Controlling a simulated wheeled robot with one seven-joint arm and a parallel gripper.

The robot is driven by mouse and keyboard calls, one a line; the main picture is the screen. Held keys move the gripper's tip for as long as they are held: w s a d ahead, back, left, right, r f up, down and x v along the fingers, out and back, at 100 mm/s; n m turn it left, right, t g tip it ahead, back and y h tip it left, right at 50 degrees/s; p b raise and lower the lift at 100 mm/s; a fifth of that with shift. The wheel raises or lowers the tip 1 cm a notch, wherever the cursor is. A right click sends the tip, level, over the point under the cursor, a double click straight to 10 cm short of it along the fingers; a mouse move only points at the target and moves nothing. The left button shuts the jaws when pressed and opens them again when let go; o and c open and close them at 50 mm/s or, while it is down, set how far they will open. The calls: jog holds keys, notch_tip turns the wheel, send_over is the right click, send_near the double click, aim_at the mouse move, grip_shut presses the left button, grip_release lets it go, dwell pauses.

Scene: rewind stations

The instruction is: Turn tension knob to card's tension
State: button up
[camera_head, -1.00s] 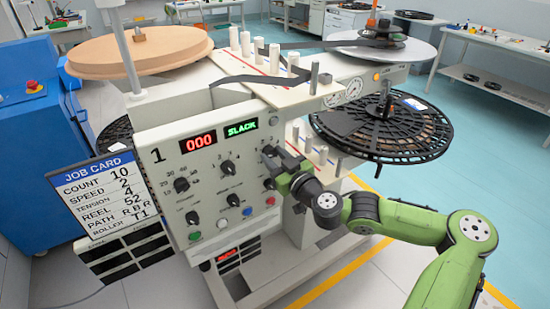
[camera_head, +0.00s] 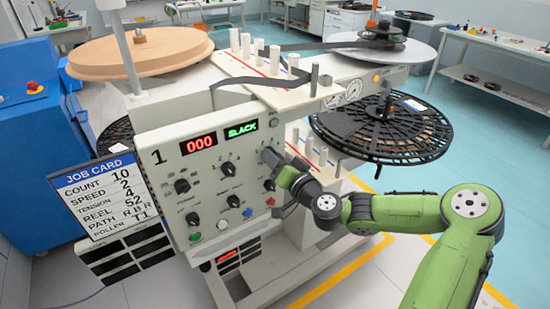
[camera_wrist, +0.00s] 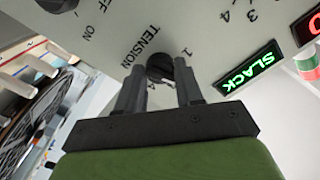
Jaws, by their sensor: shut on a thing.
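The tension knob (camera_wrist: 158,64) is a black knob on the light machine panel, beside the word TENSION in the wrist view. My gripper (camera_wrist: 160,72) is shut on it, one dark finger at each side. A 1 and a 4 show near the knob; its pointer's setting is hard to tell. In the head view my gripper (camera_head: 270,157) covers the knob at the panel's right side. The job card (camera_head: 100,196), at the panel's left, reads tension 4, speed 2 and count 10. The green display (camera_head: 240,129) reads SLACK.
Several other black knobs, such as the speed-side one (camera_head: 182,186), and coloured buttons (camera_head: 234,201) sit close by on the panel. A black reel (camera_head: 384,132) stands right of the machine, above my forearm. Open floor lies at the lower right.

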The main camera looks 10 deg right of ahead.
jog(key=m+p, duration=0.3)
jog(key=m, duration=0.5)
jog(key=shift+r, duration=0.15)
jog(key=m+p, duration=0.2)
jog(key=m, duration=0.2)
jog(key=shift+m, duration=0.4)
jog(key=shift+m+p, duration=1.35)
jog(key=shift+m, duration=0.55)
jog(key=o, duration=1)
jog(key=shift+d, duration=0.1)
